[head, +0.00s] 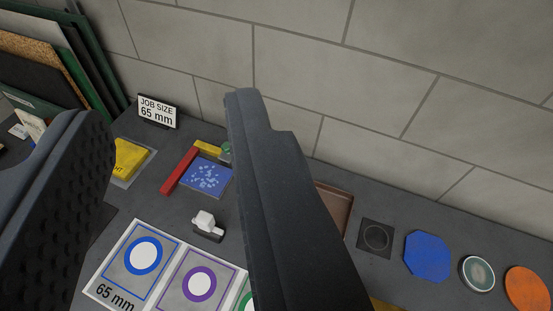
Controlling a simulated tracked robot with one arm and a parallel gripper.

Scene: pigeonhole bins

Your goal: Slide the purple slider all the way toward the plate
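I see no slider that is plainly purple. A white knob on a small dark base (207,225) stands on the bench between my fingers in the picture. A card with a purple ring (199,284) lies in front of it, beside a blue-ring card (143,257) marked 65 mm. A speckled blue square (207,177), with a red bar (180,171) and a yellow bar (208,149) along its edges, lies behind the knob; I cannot tell whether it is the plate. The right finger hides part of the bench.
A "JOB SIZE 65 mm" sign (157,111) stands at the back near the wall (390,70). A yellow block (130,158) lies left. A brown tray (334,201), a blue octagon (427,255) and an orange disc (528,288) lie right. Boards (45,60) lean at the upper left.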

